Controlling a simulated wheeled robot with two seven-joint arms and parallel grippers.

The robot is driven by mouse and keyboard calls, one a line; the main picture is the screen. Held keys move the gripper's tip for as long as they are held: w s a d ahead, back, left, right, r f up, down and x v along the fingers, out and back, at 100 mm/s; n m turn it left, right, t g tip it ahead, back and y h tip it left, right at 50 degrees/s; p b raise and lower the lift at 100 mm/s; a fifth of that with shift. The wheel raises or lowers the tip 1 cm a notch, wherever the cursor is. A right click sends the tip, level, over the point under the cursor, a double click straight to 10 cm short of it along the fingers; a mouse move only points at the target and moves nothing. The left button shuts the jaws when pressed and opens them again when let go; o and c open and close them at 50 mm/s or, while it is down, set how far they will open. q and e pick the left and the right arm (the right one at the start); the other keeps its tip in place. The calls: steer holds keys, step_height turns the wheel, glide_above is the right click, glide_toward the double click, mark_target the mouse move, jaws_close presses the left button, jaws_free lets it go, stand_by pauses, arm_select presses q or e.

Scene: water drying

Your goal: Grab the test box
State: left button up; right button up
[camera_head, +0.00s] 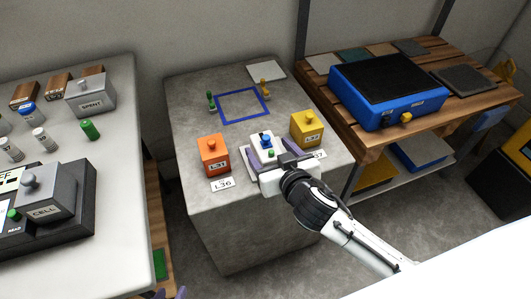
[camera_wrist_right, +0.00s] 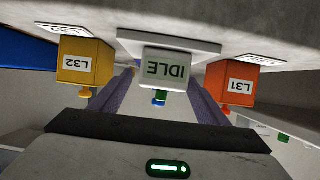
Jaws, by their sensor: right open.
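A white box (camera_head: 264,143) with a blue and a green knob stands on the grey stone block between the orange and yellow boxes. In the right wrist view it reads IDLE (camera_wrist_right: 165,68) and sits on a white plate (camera_wrist_right: 205,48). No label names a test box. My right gripper (camera_head: 272,156) is open, its purple fingers (camera_wrist_right: 160,88) reaching along both sides of the white box. Whether they touch it I cannot tell.
An orange box (camera_head: 213,156) and a yellow box (camera_head: 306,129) stand close on either side. Behind is a blue square outline (camera_head: 242,106) with bare stone inside and small green and yellow pegs beside it. A blue device (camera_head: 388,90) sits on the right table.

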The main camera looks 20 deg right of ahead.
mark_target(261, 140)
steer(key=b+x, duration=0.1)
steer(key=x, duration=0.4)
steer(key=shift+w+a, duration=0.15)
steer(key=shift+w, duration=0.25)
steer(key=shift+c, duration=0.2)
steer(key=c, duration=1.4)
steer(key=shift+r, duration=0.1)
steer(key=shift+c, duration=0.3)
